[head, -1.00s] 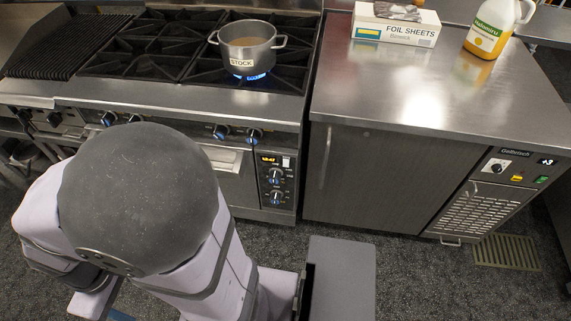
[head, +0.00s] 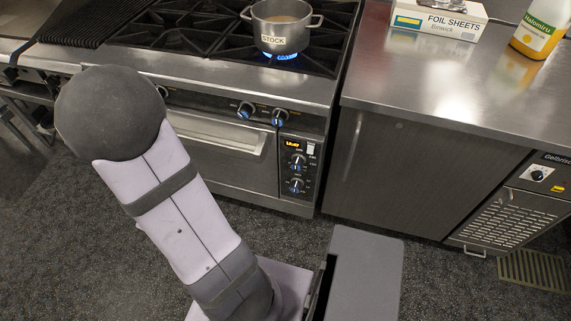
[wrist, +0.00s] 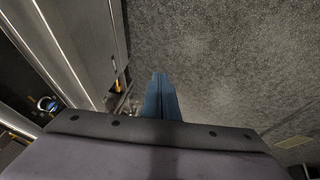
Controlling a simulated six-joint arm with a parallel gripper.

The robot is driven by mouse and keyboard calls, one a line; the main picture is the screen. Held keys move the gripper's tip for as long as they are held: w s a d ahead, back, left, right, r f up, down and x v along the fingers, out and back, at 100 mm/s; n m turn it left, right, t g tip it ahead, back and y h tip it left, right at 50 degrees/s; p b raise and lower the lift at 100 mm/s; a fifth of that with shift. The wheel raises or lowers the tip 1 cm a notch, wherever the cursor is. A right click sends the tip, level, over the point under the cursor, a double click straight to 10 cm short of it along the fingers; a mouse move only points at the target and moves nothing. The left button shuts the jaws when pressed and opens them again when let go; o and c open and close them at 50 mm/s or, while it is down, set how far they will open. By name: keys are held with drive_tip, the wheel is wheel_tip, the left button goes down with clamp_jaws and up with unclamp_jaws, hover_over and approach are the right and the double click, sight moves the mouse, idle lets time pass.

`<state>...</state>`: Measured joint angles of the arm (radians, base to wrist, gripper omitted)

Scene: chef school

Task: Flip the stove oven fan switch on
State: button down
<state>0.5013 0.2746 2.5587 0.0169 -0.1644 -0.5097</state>
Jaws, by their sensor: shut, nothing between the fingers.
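The stove oven (head: 205,140) has a control panel at its right front, with a lit orange display (head: 293,144). A small white switch (head: 311,149) sits beside the display; its position is too small to read. Two blue-marked knobs (head: 297,172) are below the display. In the wrist view my gripper (wrist: 160,80) shows as blue fingers, shut and empty, over the grey floor. The steel appliance front is to its left there. In the head view my gripper is out of sight and my arm stands left of the panel, apart from it.
A stock pot (head: 281,36) stands over a blue flame on the stove top. A steel counter (head: 430,85) at the right bears a foil sheets box (head: 437,24) and a yellow-and-white jug (head: 538,30). The floor (head: 385,215) before the oven is mostly clear.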

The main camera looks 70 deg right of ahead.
drive_tip(key=s+d+f+h+b, duration=0.3)
drive_tip(key=s+d+f+h, duration=0.15)
drive_tip(key=d, duration=0.55)
drive_tip(key=s+d+f+h+b, duration=0.35)
drive_tip(key=s+d+f, duration=0.2)
drive_tip(key=d, duration=0.45)
drive_tip(key=s+d+g+h+b, duration=0.2)
drive_tip(key=s+h, duration=0.1)
drive_tip(key=s, duration=0.7)
drive_tip(key=s+d+f+g+h+b, duration=0.1)
drive_tip(key=s+g+h+b, duration=0.1)
drive_tip(key=s, duration=0.8)
drive_tip(key=shift+s+d+f+g+h+b, duration=0.15)
drive_tip(key=shift+d+g+h+b, duration=0.3)
drive_tip(key=shift+b, duration=0.35)
drive_tip(key=b, duration=0.8)
approach(310, 153)
drive_tip(key=d, duration=0.4)
drive_tip(key=d+f+b, duration=0.1)
drive_tip(key=d, duration=0.1)
drive_tip(key=shift+d, duration=0.2)
